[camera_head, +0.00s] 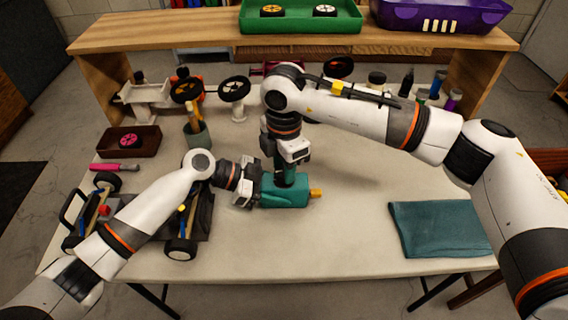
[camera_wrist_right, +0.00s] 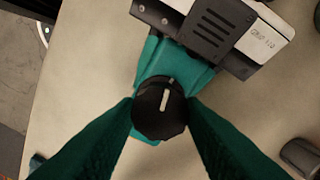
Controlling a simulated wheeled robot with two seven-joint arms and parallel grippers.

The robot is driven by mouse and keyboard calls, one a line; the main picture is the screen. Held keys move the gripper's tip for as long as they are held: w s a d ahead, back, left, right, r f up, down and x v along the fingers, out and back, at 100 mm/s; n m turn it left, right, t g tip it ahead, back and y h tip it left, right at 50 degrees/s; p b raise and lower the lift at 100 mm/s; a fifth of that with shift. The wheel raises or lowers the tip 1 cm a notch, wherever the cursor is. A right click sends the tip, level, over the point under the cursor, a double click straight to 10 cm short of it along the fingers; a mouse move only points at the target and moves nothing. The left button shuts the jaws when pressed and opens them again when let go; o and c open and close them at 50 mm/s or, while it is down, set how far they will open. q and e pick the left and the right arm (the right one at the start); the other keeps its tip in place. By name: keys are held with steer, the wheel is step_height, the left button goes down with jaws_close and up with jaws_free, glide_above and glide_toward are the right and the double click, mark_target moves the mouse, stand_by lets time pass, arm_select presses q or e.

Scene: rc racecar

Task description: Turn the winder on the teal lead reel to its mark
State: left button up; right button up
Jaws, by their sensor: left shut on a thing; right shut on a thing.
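The teal lead reel (camera_head: 285,195) lies on the table's middle, with a yellow-orange piece (camera_head: 315,194) at its right end. My left gripper (camera_head: 258,188) is shut on the reel's left end; it also shows at the top of the right wrist view (camera_wrist_right: 225,35). My right gripper (camera_head: 287,178) points straight down over the reel. In the right wrist view its teal fingers (camera_wrist_right: 160,115) are shut on the black round winder (camera_wrist_right: 158,122), one on each side. A white line on the winder points up in that view, near a small grey mark (camera_wrist_right: 172,81).
A car chassis (camera_head: 190,222) with wheels lies at the left, partly behind my left arm. A folded teal cloth (camera_head: 438,230) lies at the right. The front middle of the table is clear.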

steer(key=shift+m, duration=1.3)
steer(key=o, duration=1)
step_height(320, 180, up, 12)
steer(key=shift+r, duration=0.1)
